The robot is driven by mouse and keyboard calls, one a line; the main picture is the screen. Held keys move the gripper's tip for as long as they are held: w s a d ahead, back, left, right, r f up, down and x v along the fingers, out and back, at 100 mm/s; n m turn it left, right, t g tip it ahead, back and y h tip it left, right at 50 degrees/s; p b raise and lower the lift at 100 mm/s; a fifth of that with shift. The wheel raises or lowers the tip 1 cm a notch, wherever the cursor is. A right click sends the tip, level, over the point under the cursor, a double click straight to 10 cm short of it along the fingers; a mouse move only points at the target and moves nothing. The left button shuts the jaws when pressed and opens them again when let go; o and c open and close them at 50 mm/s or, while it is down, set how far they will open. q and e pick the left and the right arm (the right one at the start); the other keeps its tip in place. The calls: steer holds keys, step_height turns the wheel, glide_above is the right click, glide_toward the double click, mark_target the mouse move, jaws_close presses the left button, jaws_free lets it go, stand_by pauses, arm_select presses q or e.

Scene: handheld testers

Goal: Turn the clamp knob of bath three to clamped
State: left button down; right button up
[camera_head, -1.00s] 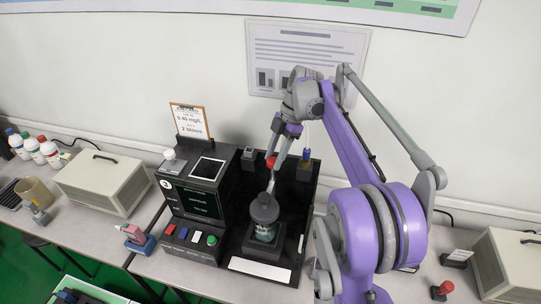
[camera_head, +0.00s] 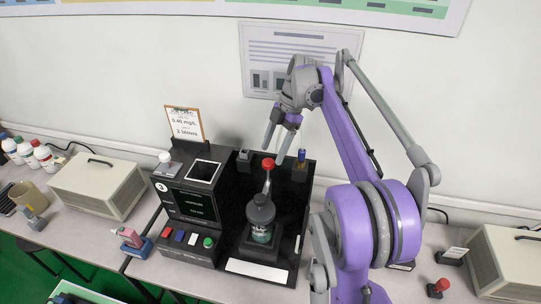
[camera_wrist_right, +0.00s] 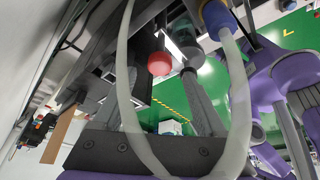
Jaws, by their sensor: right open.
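A red knob (camera_head: 268,163) sits on a slanted grey lever above a dark-capped vessel (camera_head: 261,222) in the black bath station (camera_head: 234,267). The number on the station's round label is too small to read surely. My right gripper (camera_head: 275,148) is open and empty, its fingers just above and behind the knob in the head view. In the right wrist view the red knob (camera_wrist_right: 160,64) shows between the two dark fingers, apart from them. Whether it is turned to clamped I cannot tell. My left gripper is not in view.
A control unit (camera_head: 189,207) with a screen and coloured buttons stands left of the vessel. A blue-topped post (camera_head: 301,157) stands to the right. Pale tubing (camera_wrist_right: 237,100) loops across the wrist view. Beige boxes (camera_head: 97,185) stand further left and at far right.

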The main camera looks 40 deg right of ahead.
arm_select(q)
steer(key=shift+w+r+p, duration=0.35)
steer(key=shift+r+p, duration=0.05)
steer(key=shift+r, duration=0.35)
arm_select(e)
steer(key=v, duration=0.7)
steer(key=shift+r, duration=0.3)
steer(key=s+a+f+m+h, duration=0.1)
steer(key=s+a+f+m, duration=0.1)
steer(key=a, duration=0.2)
steer(key=s+a+f+m+t+h, duration=0.1)
steer(key=s+a+f+m, duration=0.1)
steer(key=a, duration=0.3)
steer(key=s+a+f+m+h, duration=0.1)
steer(key=s+a+f+m, duration=0.1)
steer(key=a+m, duration=0.2)
steer(key=shift+a+f+t, duration=0.15)
steer(key=shift+f+t, duration=0.15)
steer(key=shift+t, duration=0.1)
steer(key=s+a+f+m+t, duration=0.2)
steer(key=s+a+f+m, duration=0.2)
steer(key=s+f, duration=0.2)
steer(key=s+a+f+m+t+h, duration=0.1)
steer(key=s+a+f+m, duration=0.3)
steer(key=s+f+m, duration=0.1)
step_height(320, 180, down, 3)
steer(key=shift+s+a+r+t+h, duration=0.15)
steer(key=shift+s+a+t+h, duration=0.2)
steer(key=shift+s, duration=0.2)
steer(key=shift+d, duration=0.1)
